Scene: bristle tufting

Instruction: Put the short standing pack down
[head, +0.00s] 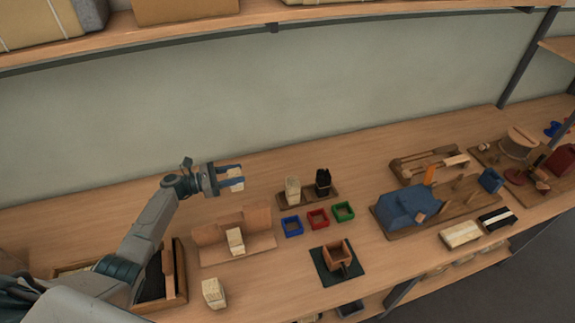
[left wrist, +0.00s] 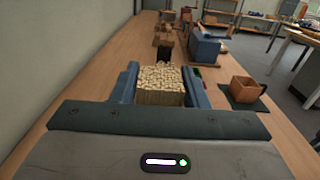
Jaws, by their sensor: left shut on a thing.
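My left gripper (head: 232,182) is shut on a short pack of pale bristles (head: 236,172) and holds it above the back of the bench. In the left wrist view the pack (left wrist: 160,85) sits between the two blue fingers, its speckled bristle ends facing the camera. Its underside is hidden there. Other pale packs are in the head view: one leans on the wooden rest (head: 207,258), and one stands at the bench front (head: 214,293). My right gripper does not show.
A small board holds a pale bundle (head: 292,190) and a black bundle (head: 323,182). Blue (head: 292,226), red (head: 318,219) and green (head: 343,212) trays stand in front. A brown box (head: 338,253) sits on a dark mat. A blue machine (head: 405,207) stands right. The back-left bench is clear.

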